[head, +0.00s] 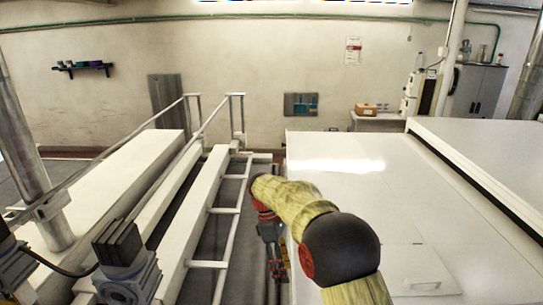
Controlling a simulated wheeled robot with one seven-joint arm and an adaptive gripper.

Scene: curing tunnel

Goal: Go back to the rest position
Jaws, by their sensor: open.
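My gripper (279,269) is at the lower middle of the head view, at the end of my arm in its yellow sleeve. It points down over the narrow gap between the railed conveyor frame and the white tunnel housing (335,160). Its fingers are small and dark here, and I see nothing held between them. My arm's black and red joint hides part of the housing's near side.
White beams and rails (190,215) run along the left, with a motor (125,265) at lower left. A grey post (35,170) stands at far left. A raised white cover (490,165) is at right. A side table (378,123) with a cardboard box (366,110) stands by the back wall.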

